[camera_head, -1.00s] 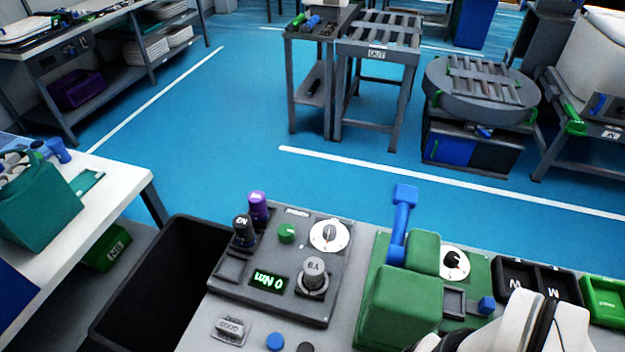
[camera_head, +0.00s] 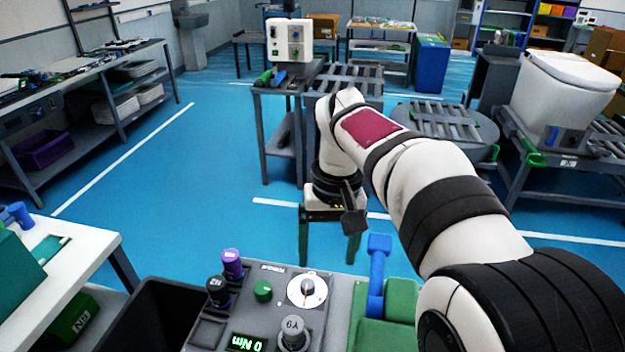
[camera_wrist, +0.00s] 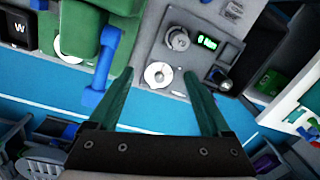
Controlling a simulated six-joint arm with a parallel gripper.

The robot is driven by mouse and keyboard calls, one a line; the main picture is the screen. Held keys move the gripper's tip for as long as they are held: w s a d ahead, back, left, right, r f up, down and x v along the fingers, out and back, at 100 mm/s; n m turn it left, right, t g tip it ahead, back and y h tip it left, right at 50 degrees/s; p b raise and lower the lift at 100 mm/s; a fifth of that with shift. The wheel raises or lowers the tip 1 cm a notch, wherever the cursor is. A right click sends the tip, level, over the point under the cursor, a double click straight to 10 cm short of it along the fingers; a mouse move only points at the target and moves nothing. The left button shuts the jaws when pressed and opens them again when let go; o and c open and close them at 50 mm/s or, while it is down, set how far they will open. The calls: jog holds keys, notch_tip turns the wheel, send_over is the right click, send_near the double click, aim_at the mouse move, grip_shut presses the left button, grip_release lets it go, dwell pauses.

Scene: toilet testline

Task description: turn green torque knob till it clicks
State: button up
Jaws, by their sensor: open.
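The green knob (camera_head: 263,290) is a small round cap on the grey panel (camera_head: 213,334), left of a white dial (camera_head: 307,289). The panel's green display (camera_head: 247,343) reads 0 Nm. My gripper (camera_head: 328,262) points down with green fingers apart and empty, above and beyond the panel's far edge. In the wrist view, my gripper's fingertips (camera_wrist: 159,73) frame the white dial (camera_wrist: 158,75) from above, with no contact visible. The green knob is not clearly seen there; the right finger probably hides it.
A purple knob (camera_head: 232,263), a black knob (camera_head: 217,291) and a grey knob (camera_head: 292,333) stand up from the panel. A green unit with a blue lever (camera_head: 378,274) is close on the right. A black bin (camera_head: 150,317) is at left.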

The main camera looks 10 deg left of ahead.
jog(key=w+a+f+n, duration=0.2)
jog(key=w+a+f, duration=0.1)
jog(key=w+a, duration=0.3)
jog(key=n, duration=0.4)
send_over(262, 287)
notch_tip(262, 287, down, 5)
jog(key=shift+h, duration=0.3)
notch_tip(262, 287, down, 16)
jog(key=shift+r, duration=0.2)
grip_shut()
